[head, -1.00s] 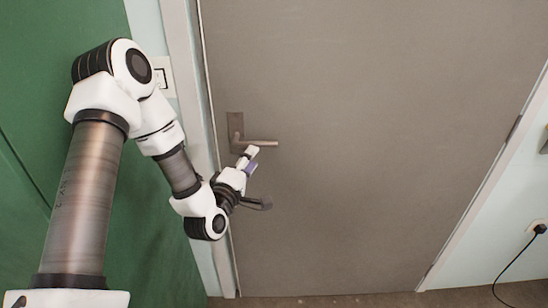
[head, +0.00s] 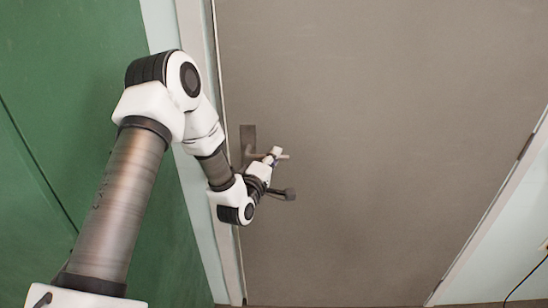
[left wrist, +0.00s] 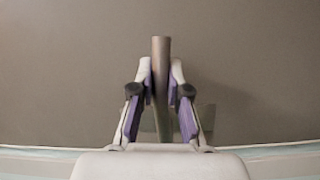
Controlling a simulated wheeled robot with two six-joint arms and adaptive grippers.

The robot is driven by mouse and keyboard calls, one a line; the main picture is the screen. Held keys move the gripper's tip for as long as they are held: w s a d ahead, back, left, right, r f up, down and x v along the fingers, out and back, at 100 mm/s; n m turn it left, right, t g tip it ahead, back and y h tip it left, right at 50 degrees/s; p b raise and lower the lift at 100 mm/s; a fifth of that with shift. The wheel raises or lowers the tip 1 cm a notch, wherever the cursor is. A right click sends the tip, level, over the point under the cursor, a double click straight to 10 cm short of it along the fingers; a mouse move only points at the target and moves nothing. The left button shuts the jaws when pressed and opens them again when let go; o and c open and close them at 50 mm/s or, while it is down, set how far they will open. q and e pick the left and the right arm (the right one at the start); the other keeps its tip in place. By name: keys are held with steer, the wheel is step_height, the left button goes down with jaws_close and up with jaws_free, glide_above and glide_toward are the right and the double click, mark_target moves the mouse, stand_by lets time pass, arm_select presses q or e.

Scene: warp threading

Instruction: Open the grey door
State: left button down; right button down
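The grey door (head: 390,120) fills most of the head view and looks closed in its frame. Its metal lever handle (head: 248,135) is near the door's left edge, with the lever pointing right and about level. My left gripper (head: 272,157) is at the lever and covers part of it. In the left wrist view, the lever (left wrist: 161,55) runs between the two fingers of my left gripper (left wrist: 161,78). The purple-padded fingers lean in close against it from both sides, and the lever's end sticks out past the tips. My right gripper is out of view.
A green panel (head: 50,130) stands left of the door, with a pale wall strip and the door frame (head: 196,60) between them. A pale wall (head: 505,235) with a dark cable (head: 528,275) is at the right.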

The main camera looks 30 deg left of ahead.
arm_select(q)
steer(key=shift+s+a+f+m+g+y+p, duration=0.2)
steer(key=shift+f+m+g, duration=0.25)
steer(key=shift+f+m, duration=0.45)
steer(key=shift+s+a+f+m+g+y+p, duration=0.15)
steer(key=shift+f+m+g, duration=0.45)
steer(key=shift+m, duration=0.65)
steer(key=shift+s+a+f+m+g+y+p, duration=0.1)
steer(key=shift+a+f+m+g, duration=0.2)
steer(key=shift+f+m, duration=0.65)
steer(key=shift+r, duration=0.1)
